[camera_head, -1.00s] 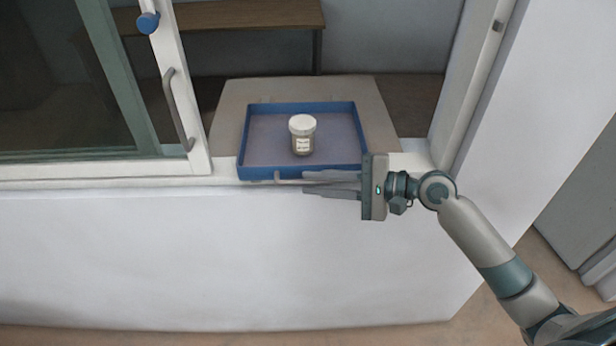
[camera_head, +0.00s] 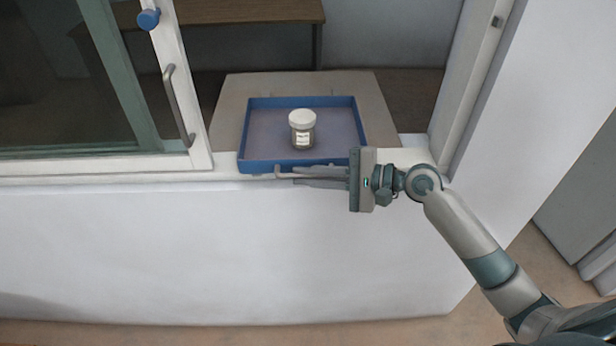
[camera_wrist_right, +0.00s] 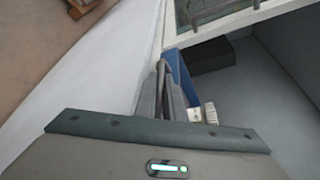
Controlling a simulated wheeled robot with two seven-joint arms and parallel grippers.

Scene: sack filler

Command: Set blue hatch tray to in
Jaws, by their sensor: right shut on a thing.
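The blue hatch tray (camera_head: 247,135) sits in the hatch opening, its front edge over the white sill. A small jar with a white lid (camera_head: 302,128) stands upright in it. My right gripper (camera_head: 297,177) is at the tray's front side, shut on the tray's front handle (camera_head: 281,172). In the right wrist view the fingers (camera_wrist_right: 161,92) close around the grey handle beside the blue tray wall (camera_wrist_right: 181,78). The jar is mostly hidden there behind the gripper. My left gripper is in neither view.
A sliding window with a grey handle (camera_head: 178,105) and a blue knob (camera_head: 148,20) stands left of the opening. A white frame post (camera_head: 477,85) bounds the right. Behind the tray a beige board (camera_head: 375,103) is clear, with a wooden table (camera_head: 250,14) farther back.

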